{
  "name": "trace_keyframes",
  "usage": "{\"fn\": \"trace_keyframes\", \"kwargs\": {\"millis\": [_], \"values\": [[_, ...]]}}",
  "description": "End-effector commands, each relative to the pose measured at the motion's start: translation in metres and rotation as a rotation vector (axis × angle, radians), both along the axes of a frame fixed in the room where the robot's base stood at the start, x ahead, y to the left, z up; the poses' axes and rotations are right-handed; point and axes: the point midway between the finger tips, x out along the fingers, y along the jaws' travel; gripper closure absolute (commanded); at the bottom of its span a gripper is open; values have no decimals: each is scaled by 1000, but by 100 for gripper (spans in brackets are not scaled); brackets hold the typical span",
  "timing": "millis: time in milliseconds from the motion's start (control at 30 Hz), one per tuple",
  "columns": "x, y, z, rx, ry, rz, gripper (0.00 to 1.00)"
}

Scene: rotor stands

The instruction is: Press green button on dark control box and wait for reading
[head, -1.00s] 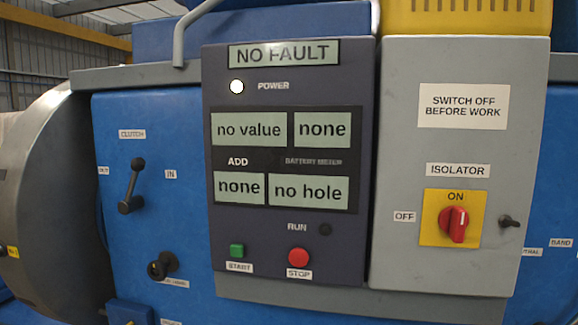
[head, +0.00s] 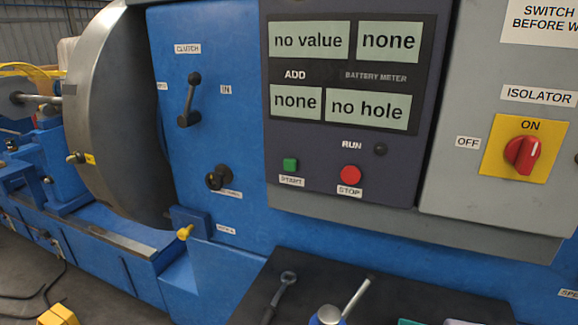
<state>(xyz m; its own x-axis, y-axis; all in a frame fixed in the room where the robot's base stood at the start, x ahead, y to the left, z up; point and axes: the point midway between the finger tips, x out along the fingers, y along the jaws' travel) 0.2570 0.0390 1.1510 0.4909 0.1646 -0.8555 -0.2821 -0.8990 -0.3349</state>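The dark control box (head: 347,172) is mounted on the blue machine in the head view. The RUN lamp (head: 380,149) looks dark. The display (head: 345,71) reads "no value", "none", "none" and "no hole". The top of the box is cut off by the frame's upper edge. My gripper is not in this view.
A grey isolator box (head: 465,190) with a red switch (head: 521,154) at ON is on the right. The clutch lever (head: 190,98) and a black knob (head: 218,178) stick out on the left. Below, a dark shelf (head: 325,275) holds a wrench (head: 280,297) and other items.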

Motion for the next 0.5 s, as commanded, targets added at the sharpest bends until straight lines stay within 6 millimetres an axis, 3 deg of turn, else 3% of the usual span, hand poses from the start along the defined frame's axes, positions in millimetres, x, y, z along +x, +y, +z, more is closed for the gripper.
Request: {"fn": "trace_keyframes", "kwargs": {"millis": [133, 400, 500], "values": [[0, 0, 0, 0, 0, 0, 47], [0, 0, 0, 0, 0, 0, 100], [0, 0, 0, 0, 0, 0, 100]]}}
